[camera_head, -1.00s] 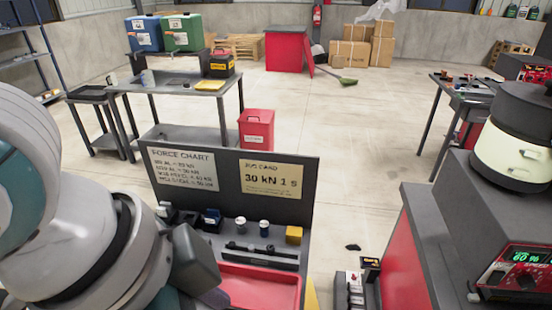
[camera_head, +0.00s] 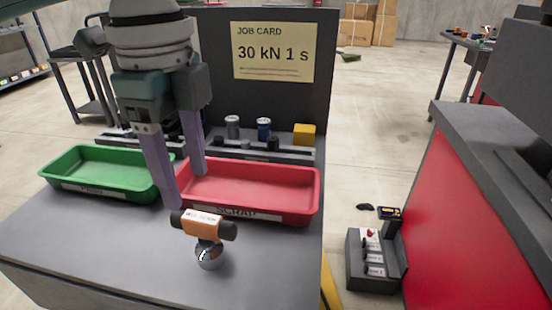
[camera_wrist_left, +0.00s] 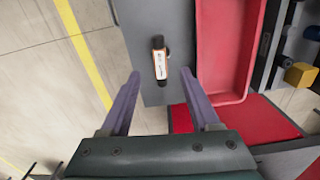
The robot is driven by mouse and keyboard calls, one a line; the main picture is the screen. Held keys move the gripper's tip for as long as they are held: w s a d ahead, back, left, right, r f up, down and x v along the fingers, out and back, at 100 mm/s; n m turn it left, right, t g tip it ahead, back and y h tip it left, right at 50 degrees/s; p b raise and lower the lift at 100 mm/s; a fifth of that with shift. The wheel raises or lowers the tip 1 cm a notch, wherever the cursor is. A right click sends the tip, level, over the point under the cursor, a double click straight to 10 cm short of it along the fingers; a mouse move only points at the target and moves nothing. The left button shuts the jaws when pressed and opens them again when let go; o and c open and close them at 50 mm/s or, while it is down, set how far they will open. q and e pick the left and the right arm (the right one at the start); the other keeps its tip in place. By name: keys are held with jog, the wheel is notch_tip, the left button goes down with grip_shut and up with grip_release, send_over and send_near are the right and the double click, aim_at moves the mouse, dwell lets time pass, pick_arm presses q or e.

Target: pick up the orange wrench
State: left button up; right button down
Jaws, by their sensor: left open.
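The orange wrench (camera_head: 203,222) shows as a short orange body with black ends and a pale label. A round shiny metal part is below it, near the front of the grey table. In the left wrist view the wrench (camera_wrist_left: 159,64) lies lengthwise between the two fingertips in the picture. My left gripper (camera_head: 186,188) is open and empty, with its purple fingers pointing down. In the head view it is behind and left of the wrench, in front of the red tray; its exact height is hard to tell. My right gripper is not in view.
A red scrap tray (camera_head: 250,212) and a green tray (camera_head: 100,192) stand behind the wrench. Behind them are small cylinders, a yellow block (camera_head: 304,134) and an upright job card panel (camera_head: 215,60). A red and grey cabinet (camera_head: 460,215) stands right. The table front is otherwise clear.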

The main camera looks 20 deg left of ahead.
aim_at(201, 217)
pick_arm(q)
notch_tip(201, 217, down, 4)
jog(key=shift+f+b, duration=0.25)
jog(key=shift+b, duration=0.05)
jog(key=f, duration=0.1)
jog(key=f+b, duration=0.1)
jog(key=f, duration=0.3)
jog(key=shift+d+f, duration=0.2)
jog(key=shift+d, duration=0.15)
grip_shut()
dwell(0.9)
